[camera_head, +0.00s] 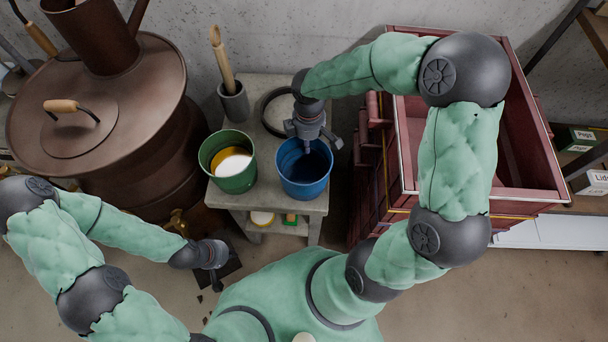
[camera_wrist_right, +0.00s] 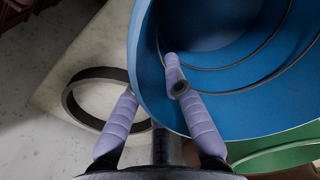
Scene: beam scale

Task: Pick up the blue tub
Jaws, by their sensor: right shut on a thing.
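The blue tub (camera_head: 303,185) is at the front right of a small grey table, beside a green tub (camera_head: 236,181). My right gripper (camera_head: 307,146) reaches down to the blue tub's far rim and is shut on its wall. In the right wrist view my right gripper (camera_wrist_right: 160,110) has fingers on both sides of the blue tub's wall (camera_wrist_right: 150,70). Whether its base touches the table cannot be told. My left gripper (camera_head: 216,268) hangs low at the left, away from the tubs; its finger opening is too small to make out.
The grey table (camera_head: 298,226) also bears a dark ring (camera_head: 266,115) and a dark pot (camera_head: 234,103) with a wooden-handled tool. A brown boiler (camera_head: 150,110) stands close on the left, a red crate (camera_head: 465,185) close on the right. A concrete wall is behind.

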